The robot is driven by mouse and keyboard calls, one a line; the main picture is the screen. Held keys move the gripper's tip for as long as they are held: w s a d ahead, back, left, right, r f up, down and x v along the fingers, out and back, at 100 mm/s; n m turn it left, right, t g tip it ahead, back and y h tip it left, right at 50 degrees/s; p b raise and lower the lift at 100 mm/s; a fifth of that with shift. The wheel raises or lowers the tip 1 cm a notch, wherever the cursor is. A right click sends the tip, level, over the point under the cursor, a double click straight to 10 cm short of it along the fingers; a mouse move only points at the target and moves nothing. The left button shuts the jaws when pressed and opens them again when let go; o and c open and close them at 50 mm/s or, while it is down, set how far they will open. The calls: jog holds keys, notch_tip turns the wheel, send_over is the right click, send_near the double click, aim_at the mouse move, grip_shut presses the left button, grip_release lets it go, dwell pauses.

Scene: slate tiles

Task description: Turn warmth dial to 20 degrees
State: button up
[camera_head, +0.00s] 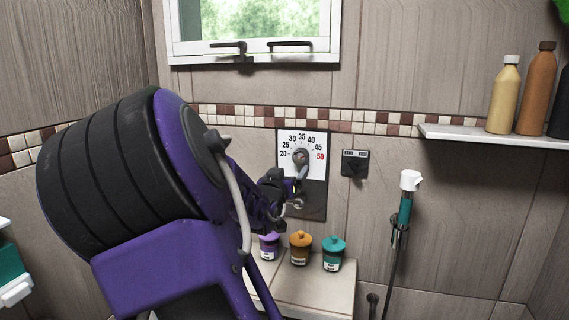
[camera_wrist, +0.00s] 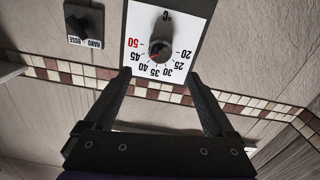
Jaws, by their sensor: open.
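The warmth dial (camera_head: 301,156) is a round grey knob on a white wall plate marked from 20 to a red 50. It also shows in the wrist view (camera_wrist: 163,46), upside down. A small red mark on the knob appears to face the 45 to 50 side; the exact reading is hard to tell. My gripper (camera_head: 300,188) is open and empty, just below the dial in the head view. In the wrist view its two fingers (camera_wrist: 159,75) are spread wide near the plate's numbered edge, and the knob lies beyond their tips, not between them.
A smaller dark hand/hose switch (camera_head: 354,163) is right of the plate. A shower head (camera_head: 409,182) hangs further right, below a shelf (camera_head: 470,134) with bottles. Purple, orange and teal jars (camera_head: 301,248) stand on a ledge below the dial. A window (camera_head: 252,30) is above.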

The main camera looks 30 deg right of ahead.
aim_at(299, 158)
jog(key=x, duration=1)
jog(key=shift+w+d, duration=0.15)
jog(key=shift+w, duration=0.05)
jog(key=c, duration=1.4)
jog(key=shift+o, duration=0.2)
